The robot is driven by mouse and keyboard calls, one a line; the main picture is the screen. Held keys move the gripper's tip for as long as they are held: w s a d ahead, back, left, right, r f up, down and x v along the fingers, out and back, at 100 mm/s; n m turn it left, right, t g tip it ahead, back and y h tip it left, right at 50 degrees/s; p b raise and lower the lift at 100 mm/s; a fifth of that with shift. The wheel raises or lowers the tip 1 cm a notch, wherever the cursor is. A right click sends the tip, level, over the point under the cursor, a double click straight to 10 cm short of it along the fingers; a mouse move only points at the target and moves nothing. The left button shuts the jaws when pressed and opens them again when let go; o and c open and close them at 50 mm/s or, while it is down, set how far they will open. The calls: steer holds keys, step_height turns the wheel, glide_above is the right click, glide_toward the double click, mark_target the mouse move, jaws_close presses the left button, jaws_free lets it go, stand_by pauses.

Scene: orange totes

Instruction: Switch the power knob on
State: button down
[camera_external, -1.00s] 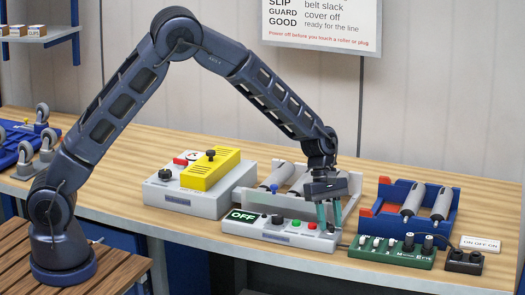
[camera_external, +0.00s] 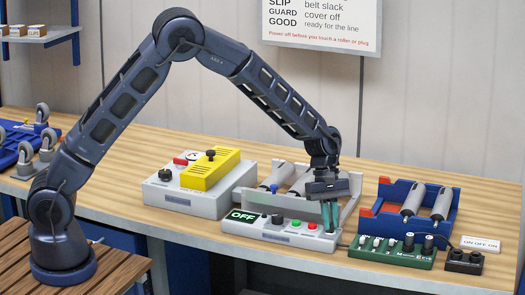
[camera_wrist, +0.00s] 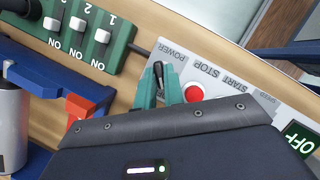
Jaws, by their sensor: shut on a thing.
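The grey control box (camera_external: 262,233) stands near the front of the bench. Its display (camera_external: 243,216) reads OFF, and part of it shows in the wrist view (camera_wrist: 299,138). The black power knob (camera_wrist: 158,70) is at the box's right end, beside the POWER label. My gripper (camera_external: 331,229) points down over that end, its green fingers close together. In the wrist view the fingers (camera_wrist: 159,84) are shut on the power knob, one on each side. The fingers hide the knob in the external view. The red STOP button (camera_wrist: 194,92) is right beside one finger.
A green switch board (camera_external: 392,250) and a blue roller frame (camera_external: 450,205) stand to the right. A grey roller frame (camera_external: 345,192) is behind the box. A grey unit with a yellow cover (camera_external: 208,172) stands to the left. The bench front edge is close.

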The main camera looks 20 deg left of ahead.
steer(key=m+g+y, duration=0.1)
steer(key=m, duration=0.3)
steer(key=shift+w+d, duration=0.1)
steer(key=shift+d, duration=0.05)
steer(key=m+y, duration=0.2)
steer(key=m, duration=0.2)
steer(key=shift+d, duration=0.1)
steer(key=m, duration=0.2)
steer(key=m+y, duration=0.1)
steer(key=m, duration=0.1)
steer(key=shift+d+y, duration=0.1)
steer(key=shift+y, duration=0.2)
steer(key=shift+d+m+t+y, duration=0.1)
steer(key=shift+m+t+y, duration=0.2)
steer(key=shift+m, duration=0.8)
steer(key=shift+m+t+y, duration=0.2)
steer(key=shift+m+y, duration=0.2)
steer(key=shift+m, duration=0.7)
steer(key=c, duration=1.5)
jaws_free()
steer(key=v, duration=1)
steer(key=shift+r, duration=0.4)
